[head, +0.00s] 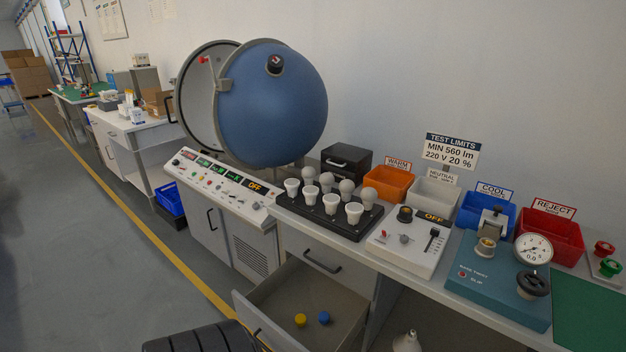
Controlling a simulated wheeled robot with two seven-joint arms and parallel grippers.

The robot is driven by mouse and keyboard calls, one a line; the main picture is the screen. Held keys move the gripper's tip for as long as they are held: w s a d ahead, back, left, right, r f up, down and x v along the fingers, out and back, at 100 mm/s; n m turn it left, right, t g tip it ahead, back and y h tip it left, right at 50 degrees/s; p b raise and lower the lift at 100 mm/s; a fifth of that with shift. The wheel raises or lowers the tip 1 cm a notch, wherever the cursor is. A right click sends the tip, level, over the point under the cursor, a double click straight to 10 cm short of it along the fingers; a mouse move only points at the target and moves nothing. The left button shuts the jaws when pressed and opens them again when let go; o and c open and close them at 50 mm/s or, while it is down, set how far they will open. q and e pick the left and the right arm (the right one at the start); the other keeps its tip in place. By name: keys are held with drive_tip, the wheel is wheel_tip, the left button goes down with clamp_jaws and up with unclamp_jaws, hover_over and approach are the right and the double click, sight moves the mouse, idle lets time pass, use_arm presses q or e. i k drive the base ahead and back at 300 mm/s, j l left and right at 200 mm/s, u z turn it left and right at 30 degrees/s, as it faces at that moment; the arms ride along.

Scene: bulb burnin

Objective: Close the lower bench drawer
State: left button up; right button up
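The lower bench drawer (253,327) stands pulled open below the bench, at the bottom middle of the head view. A yellow round piece (300,320) and a blue round piece (324,317) lie on its floor. The drawer's near end is cut off by the picture's lower edge. The drawer above it, with a dark bar handle (322,262), is shut. Neither of my grippers shows in the head view.
The bench top carries a black bulb rack (318,227), control panels, orange, white, blue and red bins, and a blue sphere (272,105). A white bulb (407,342) is low at the bottom right. Grey floor (110,250) lies clear at left.

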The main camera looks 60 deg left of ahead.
sight(270, 310)
drive_tip(key=k+u, duration=0.1)
drive_tip(key=u, duration=2.05)
